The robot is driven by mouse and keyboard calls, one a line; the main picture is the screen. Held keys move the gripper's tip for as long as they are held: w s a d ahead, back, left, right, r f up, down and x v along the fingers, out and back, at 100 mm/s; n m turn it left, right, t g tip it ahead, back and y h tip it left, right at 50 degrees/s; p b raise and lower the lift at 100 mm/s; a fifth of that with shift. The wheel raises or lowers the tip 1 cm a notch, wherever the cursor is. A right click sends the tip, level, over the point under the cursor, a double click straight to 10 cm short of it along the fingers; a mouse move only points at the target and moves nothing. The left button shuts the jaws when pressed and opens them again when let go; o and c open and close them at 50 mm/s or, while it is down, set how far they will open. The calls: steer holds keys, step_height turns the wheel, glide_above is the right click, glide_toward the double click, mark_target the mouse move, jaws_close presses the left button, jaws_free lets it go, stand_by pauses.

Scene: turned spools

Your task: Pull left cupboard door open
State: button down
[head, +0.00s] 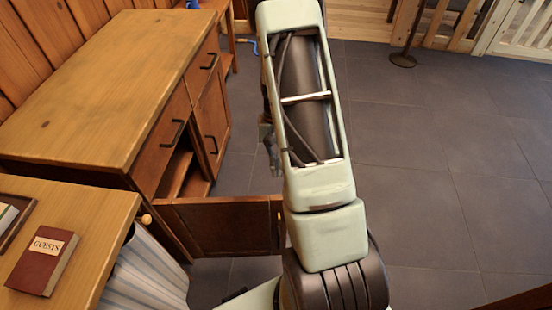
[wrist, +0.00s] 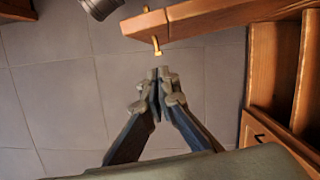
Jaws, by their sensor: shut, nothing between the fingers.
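The left cupboard door (head: 225,226) is brown wood and stands wide open, about square to the cupboard front, in the head view. A dark handle (head: 280,228) shows near its free end, partly behind my arm. In the wrist view the door (wrist: 225,14) runs across the top, seen edge-on, with a yellowish handle (wrist: 157,45) near its end. My gripper (wrist: 163,73) is shut and empty, a little below that handle in the picture and apart from it. In the head view my arm hides most of the gripper.
The cupboard (head: 105,95) has an open compartment (head: 185,172); its right door (head: 212,118) is closed. A near table (head: 95,215) bears a red guest book (head: 44,260). A striped bin (head: 145,275) stands beside it. The tiled floor (head: 440,170) to the right is clear.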

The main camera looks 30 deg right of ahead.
steer(key=s+f, duration=0.1)
steer(key=s+a, duration=0.1)
steer(key=s+f, duration=0.1)
steer(key=shift+s+a+f, duration=0.1)
steer(key=shift+a+f, duration=0.15)
steer(key=shift+f, duration=0.05)
steer(key=shift+s+a, duration=0.2)
steer(key=shift+s, duration=0.3)
steer(key=shift+s, duration=0.1)
